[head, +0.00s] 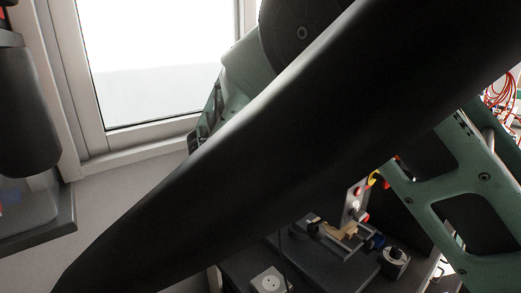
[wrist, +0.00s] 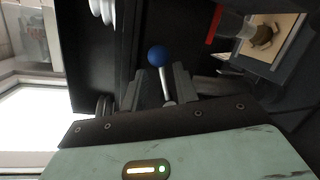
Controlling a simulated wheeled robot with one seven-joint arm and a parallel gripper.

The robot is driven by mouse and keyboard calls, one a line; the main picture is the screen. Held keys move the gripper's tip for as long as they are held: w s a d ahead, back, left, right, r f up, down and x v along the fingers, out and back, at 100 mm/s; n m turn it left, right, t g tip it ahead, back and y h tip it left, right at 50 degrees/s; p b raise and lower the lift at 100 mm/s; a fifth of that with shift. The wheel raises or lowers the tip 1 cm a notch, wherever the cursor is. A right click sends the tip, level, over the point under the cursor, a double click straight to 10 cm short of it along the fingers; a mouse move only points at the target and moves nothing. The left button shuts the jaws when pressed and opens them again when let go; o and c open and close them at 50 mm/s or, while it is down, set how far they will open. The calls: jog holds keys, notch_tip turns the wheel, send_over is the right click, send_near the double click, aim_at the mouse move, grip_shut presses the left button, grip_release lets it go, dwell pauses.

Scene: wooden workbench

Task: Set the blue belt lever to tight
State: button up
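The blue belt lever shows in the wrist view as a round blue knob (wrist: 158,56) on a pale metal shaft (wrist: 165,83). My gripper (wrist: 155,84) is open, with one dark finger on each side of the shaft. The shaft appears nearer the right finger; I cannot tell whether they touch. The blue knob stands out beyond the fingertips in the picture. The lever's base and any tight or loose markings are not visible. In the head view my black arm hides the gripper and the lever cannot be made out with certainty.
In the head view, a device with an upright metal plate (head: 354,203) and a small box with a black knob (head: 394,257) stand on the dark bench. A pale socket box (head: 269,282) lies at the front. In the wrist view, a wood-coloured panel (wrist: 272,38) is at upper right.

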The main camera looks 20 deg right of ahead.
jog(key=b+v, duration=0.5)
jog(key=v, duration=1.1)
jog(key=shift+b, duration=0.35)
jog(key=shift+a, duration=0.1)
